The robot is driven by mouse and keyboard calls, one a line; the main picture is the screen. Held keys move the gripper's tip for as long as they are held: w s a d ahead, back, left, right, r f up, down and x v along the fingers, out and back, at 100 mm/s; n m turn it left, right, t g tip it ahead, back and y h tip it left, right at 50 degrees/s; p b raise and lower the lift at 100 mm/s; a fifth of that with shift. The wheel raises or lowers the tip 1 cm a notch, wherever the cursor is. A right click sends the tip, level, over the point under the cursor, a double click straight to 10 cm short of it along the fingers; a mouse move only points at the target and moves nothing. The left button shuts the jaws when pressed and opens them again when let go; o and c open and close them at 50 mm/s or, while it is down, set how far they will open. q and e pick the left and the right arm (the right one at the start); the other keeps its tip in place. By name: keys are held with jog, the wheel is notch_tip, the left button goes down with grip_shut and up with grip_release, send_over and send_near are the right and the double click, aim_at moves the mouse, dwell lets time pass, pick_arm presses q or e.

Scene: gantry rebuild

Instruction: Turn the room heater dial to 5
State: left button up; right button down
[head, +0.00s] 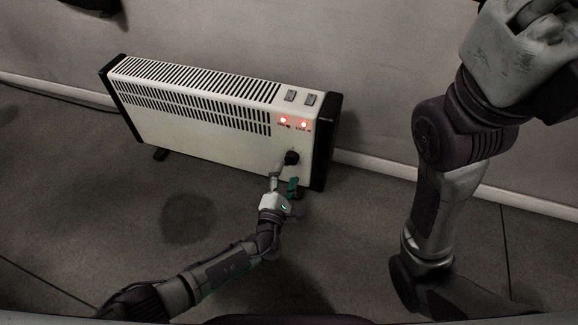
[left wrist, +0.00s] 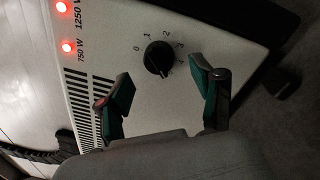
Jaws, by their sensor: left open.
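The room heater (head: 190,120) is a long white unit with black ends, standing on the floor by the wall. Its black round dial (head: 292,157) is low on the right of the front face. In the left wrist view the dial (left wrist: 158,58) has numbers around it, 0 at its left and 1 and 2 above. A small pale mark shows near its lower edge; the exact setting is hard to read. My left gripper (head: 283,183) is open just in front of the dial. Its green-padded fingers (left wrist: 161,78) stand apart on either side, not closed on it.
Two red lights (head: 283,120) glow above the dial, labelled 750 W and 1250 W in the left wrist view. Two grey switches (head: 291,96) sit on the heater's top. My right arm rises at the right. The floor (head: 120,210) in front is clear.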

pick_arm(q)
jog(key=shift+v, duration=1.8)
